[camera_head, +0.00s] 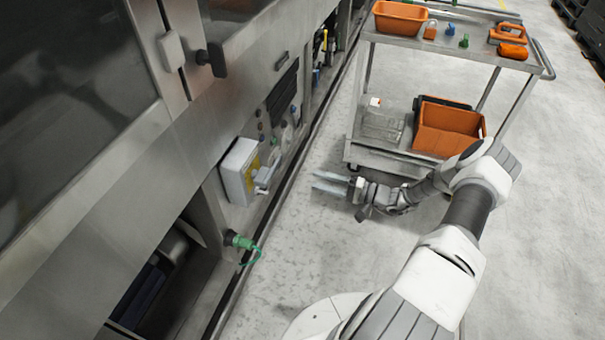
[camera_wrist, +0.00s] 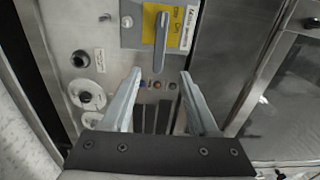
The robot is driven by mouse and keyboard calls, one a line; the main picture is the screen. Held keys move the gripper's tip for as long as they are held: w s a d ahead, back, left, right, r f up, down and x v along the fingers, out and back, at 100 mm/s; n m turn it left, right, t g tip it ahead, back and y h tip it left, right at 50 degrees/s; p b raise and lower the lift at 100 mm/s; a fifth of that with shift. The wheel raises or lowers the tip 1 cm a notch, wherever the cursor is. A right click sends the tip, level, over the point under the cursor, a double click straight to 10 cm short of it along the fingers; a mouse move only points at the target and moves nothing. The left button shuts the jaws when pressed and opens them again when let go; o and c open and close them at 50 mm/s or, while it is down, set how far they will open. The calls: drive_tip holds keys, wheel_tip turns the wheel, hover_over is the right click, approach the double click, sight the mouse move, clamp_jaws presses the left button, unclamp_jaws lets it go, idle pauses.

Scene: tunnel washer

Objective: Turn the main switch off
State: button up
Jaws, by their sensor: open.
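The main switch is a pale grey box (camera_head: 238,172) on the machine's side panel in the head view. Its grey lever handle (camera_head: 264,178) sticks out on the right. In the wrist view the lever (camera_wrist: 161,42) lies over a yellow plate (camera_wrist: 178,20), at the top of the picture. My gripper (camera_head: 328,183) is open and empty, out from the panel to the right of the box in the head view. In the wrist view its two fingertips (camera_wrist: 160,72) point toward the panel, with the lever in line with the gap between them but apart from both fingers.
Round fittings (camera_wrist: 86,95) and small buttons (camera_wrist: 157,85) sit on the panel near the switch. A green valve (camera_head: 238,240) sticks out low on the machine. A metal cart (camera_head: 460,52) with orange bins (camera_head: 448,128) stands beyond my gripper. Floor between cart and machine is clear.

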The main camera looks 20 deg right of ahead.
drive_tip(key=shift+v, duration=1.15)
drive_tip(key=s+a+r+n+g+h, duration=0.2)
drive_tip(key=a+r+g, duration=0.2)
drive_tip(key=r, duration=0.4)
drive_tip(key=s+a+r+n+g+h, duration=0.3)
drive_tip(key=r, duration=0.4)
drive_tip(key=s+a+r+n+g+h, duration=0.2)
drive_tip(key=a+r+g, duration=0.2)
drive_tip(key=r, duration=0.4)
drive_tip(key=s+a+r+t+h, duration=0.3)
drive_tip(key=s+r+t+h, duration=0.35)
drive_tip(key=s+r, duration=1)
wheel_tip(320, 180, up, 18)
drive_tip(key=s+p, duration=0.1)
drive_tip(key=p, duration=1.7)
drive_tip(key=shift+d+f+g+h+p, duration=0.2)
drive_tip(key=shift+d+g+h+p, duration=0.15)
drive_tip(key=shift+g+p, duration=0.1)
